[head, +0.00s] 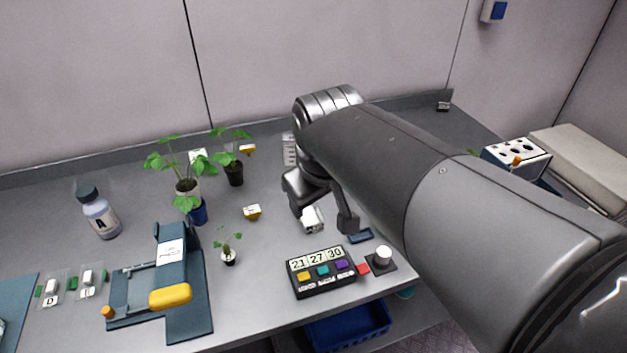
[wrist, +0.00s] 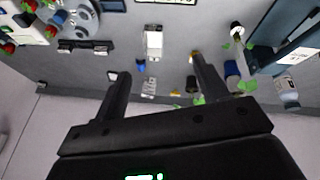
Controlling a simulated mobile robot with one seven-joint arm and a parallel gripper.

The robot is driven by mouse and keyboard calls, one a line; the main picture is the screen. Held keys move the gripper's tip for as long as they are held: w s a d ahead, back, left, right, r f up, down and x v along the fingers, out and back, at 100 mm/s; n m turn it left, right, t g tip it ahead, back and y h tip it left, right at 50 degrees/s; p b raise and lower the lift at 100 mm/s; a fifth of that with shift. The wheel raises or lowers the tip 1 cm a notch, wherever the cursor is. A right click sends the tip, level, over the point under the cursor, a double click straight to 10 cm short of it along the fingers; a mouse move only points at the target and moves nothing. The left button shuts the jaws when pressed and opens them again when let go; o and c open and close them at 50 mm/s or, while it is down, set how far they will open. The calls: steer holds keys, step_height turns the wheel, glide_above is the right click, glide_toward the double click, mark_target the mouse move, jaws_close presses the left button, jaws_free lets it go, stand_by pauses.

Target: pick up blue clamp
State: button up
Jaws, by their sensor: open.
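A small blue piece (wrist: 141,66), which may be the blue clamp, lies on the bench in the wrist view, between the lines of my two fingers. It is too small to make out its shape. In the head view I cannot pick it out; my arm and gripper cover that area. My gripper (wrist: 155,66) is open and empty, with fingers spread above the bench. It also shows in the head view (head: 326,213), pointing down. A white block (head: 312,219) shows between the fingers there, and in the wrist view (wrist: 153,42) just beyond the blue piece.
A timer box (head: 321,272) with coloured buttons stands in front, beside a dark blue holder (head: 361,236). Potted plants (head: 235,175), a bottle (head: 101,215) and a blue press with yellow handle (head: 170,297) stand left. A white holed rack (head: 516,152) is at right.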

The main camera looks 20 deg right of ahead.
steer(key=w+d+f+n+g+h, duration=0.1)
steer(key=w+n, duration=0.3)
steer(key=w, duration=0.5)
steer(key=w+d+f+n+g+h, duration=0.15)
steer(key=w+n, duration=0.25)
steer(key=w, duration=0.4)
steer(key=w+d+f+n, duration=0.1)
steer(key=w+f+n, duration=0.1)
steer(key=w+f, duration=0.2)
steer(key=w+d+f+n+g, duration=0.1)
steer(key=w+d+f+n, duration=0.1)
steer(key=w+f, duration=0.3)
steer(key=w+d+f+n+g+h, duration=0.1)
steer(key=w+d+f+n, duration=0.1)
steer(key=w+f, duration=0.3)
steer(key=shift+f, duration=0.65)
steer(key=x, duration=0.5)
steer(key=shift+s, duration=0.25)
steer(key=c, duration=1)
